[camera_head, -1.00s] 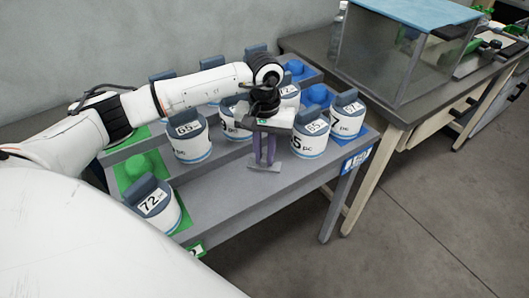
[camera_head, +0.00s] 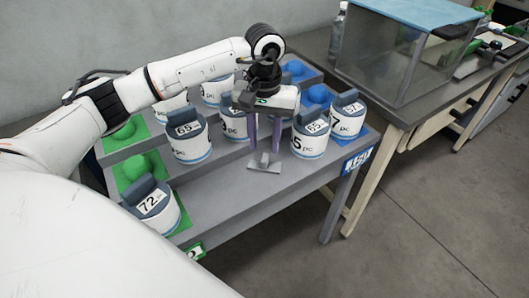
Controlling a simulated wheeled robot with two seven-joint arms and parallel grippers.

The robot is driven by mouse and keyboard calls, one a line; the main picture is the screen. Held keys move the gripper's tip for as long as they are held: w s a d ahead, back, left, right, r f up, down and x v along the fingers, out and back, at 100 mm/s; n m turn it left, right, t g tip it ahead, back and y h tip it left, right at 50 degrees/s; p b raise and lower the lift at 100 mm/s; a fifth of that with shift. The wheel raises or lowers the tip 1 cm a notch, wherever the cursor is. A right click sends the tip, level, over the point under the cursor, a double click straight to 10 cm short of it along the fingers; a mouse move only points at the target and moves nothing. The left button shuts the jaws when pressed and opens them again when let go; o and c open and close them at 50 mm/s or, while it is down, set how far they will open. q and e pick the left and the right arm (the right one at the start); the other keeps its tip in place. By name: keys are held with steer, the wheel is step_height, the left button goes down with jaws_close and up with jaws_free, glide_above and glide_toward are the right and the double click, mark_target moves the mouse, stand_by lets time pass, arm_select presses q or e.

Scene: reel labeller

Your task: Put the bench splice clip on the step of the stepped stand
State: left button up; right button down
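The bench splice clip (camera_head: 264,164) is a small grey piece with a flat base and a short upright part. It rests on the bare front step of the grey stepped stand (camera_head: 225,198), right of the middle. My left gripper (camera_head: 264,149) is above it, pointing down. Its two purple fingers are spread apart, one on each side of the clip's upright part, with a visible gap between them. Whether a finger still touches the clip cannot be told. My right gripper is not in view.
Several white canisters with blue-grey tops stand on the steps. One marked 65 (camera_head: 311,138) is close right of the gripper, another (camera_head: 188,140) further left. One marked 72 (camera_head: 156,207) is at the front left. A dark bench with a clear box (camera_head: 385,65) stands right.

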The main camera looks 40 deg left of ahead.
mark_target(264, 158)
arm_select(q)
step_height(264, 158, up, 7)
stand_by(0.3)
steer(key=shift+f, duration=0.1)
stand_by(0.4)
